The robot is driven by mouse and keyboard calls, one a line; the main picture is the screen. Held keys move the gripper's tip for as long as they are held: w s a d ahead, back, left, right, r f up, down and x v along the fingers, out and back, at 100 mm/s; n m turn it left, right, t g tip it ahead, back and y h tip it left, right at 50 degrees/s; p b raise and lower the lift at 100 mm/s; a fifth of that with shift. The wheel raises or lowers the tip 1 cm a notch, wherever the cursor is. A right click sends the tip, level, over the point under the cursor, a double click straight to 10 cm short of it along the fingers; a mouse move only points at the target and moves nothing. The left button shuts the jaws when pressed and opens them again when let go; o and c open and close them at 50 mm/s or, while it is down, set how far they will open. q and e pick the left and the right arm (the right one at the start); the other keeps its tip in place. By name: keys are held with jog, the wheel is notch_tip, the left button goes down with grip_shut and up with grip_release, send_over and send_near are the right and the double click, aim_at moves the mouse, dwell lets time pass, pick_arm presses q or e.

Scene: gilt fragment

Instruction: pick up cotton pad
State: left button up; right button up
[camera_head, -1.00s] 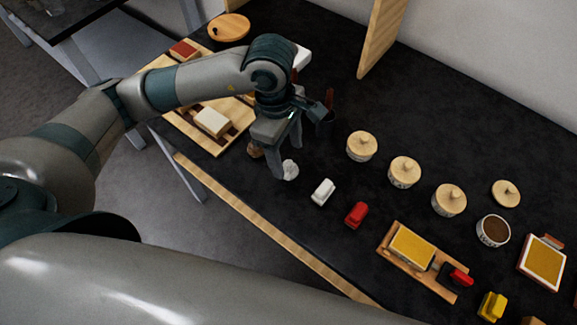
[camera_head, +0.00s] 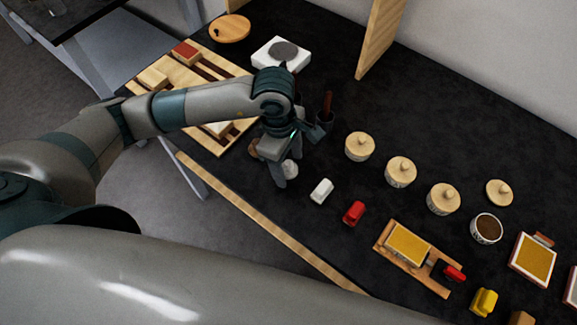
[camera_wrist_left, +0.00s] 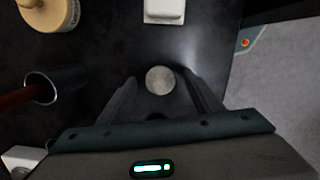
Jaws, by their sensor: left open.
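The cotton pad is a small pale round piece (camera_head: 291,169) on the black table near its front edge. It also shows in the left wrist view as a light grey disc (camera_wrist_left: 160,80). My left gripper (camera_head: 286,174) points down at it in the head view, and a finger partly hides it. In the left wrist view the two fingers of this gripper (camera_wrist_left: 161,92) stand apart with the disc between their tips. The jaws are open, and I see no contact with the pad. My right gripper is not in view.
A small brown piece (camera_head: 254,148) lies left of the gripper. A dark cup (camera_head: 321,130) with a red-handled tool stands close behind it. A white block (camera_head: 321,191) and red block (camera_head: 354,213) lie to the right. Lidded jars (camera_head: 360,147) stand farther back.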

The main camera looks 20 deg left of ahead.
aim_at(290, 163)
pick_arm(q)
jog(key=c, duration=1.1)
jog(key=shift+c, duration=0.2)
jog(key=shift+r, duration=0.15)
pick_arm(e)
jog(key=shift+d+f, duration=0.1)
